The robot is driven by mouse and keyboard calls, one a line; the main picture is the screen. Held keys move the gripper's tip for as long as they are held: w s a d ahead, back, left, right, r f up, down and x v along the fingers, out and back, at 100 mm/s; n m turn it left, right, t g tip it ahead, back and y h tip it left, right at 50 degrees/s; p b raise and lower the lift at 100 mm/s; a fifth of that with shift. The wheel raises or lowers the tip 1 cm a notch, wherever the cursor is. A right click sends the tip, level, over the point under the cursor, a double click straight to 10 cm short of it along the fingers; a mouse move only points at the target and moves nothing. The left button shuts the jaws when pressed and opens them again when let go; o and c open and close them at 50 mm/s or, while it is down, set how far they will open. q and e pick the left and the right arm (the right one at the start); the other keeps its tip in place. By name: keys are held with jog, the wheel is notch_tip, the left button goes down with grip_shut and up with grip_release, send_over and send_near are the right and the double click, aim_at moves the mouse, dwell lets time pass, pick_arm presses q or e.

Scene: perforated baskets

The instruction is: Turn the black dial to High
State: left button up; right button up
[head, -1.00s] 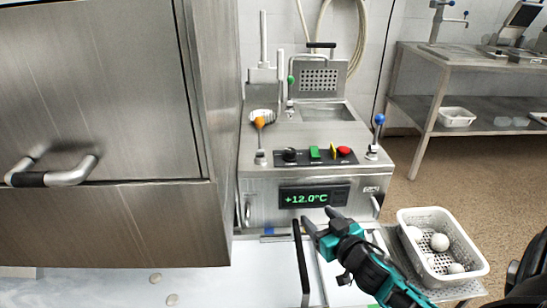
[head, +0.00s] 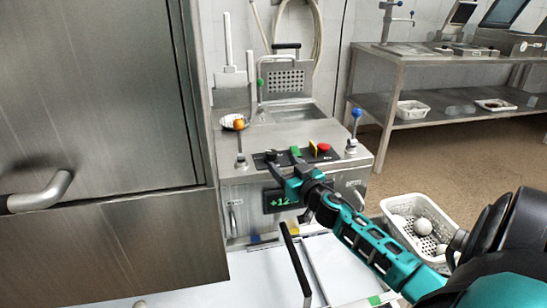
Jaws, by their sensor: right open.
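The black dial (head: 271,156) sits at the left end of the black control strip on the steel machine's front top edge. My right gripper (head: 283,163) is open, with its fingers just in front of the strip, close to the dial. Whether a finger touches the dial cannot be told. The gripper partly covers the strip and the green temperature display (head: 278,200). The dial's setting and any labels are too small to read. My left gripper is not in view.
A green switch (head: 295,151), a yellow switch (head: 312,149) and a red button (head: 323,147) line the strip. Levers with orange (head: 238,125) and blue (head: 356,112) knobs flank it. A white perforated basket (head: 400,232) with balls stands lower right. A steel cabinet (head: 95,110) fills the left.

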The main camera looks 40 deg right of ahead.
aim_at(274, 155)
jog(key=b+x, duration=0.1)
jog(key=x, duration=0.5)
jog(key=shift+w, duration=0.3)
jog(key=c, duration=1)
jog(key=shift+c, duration=0.2)
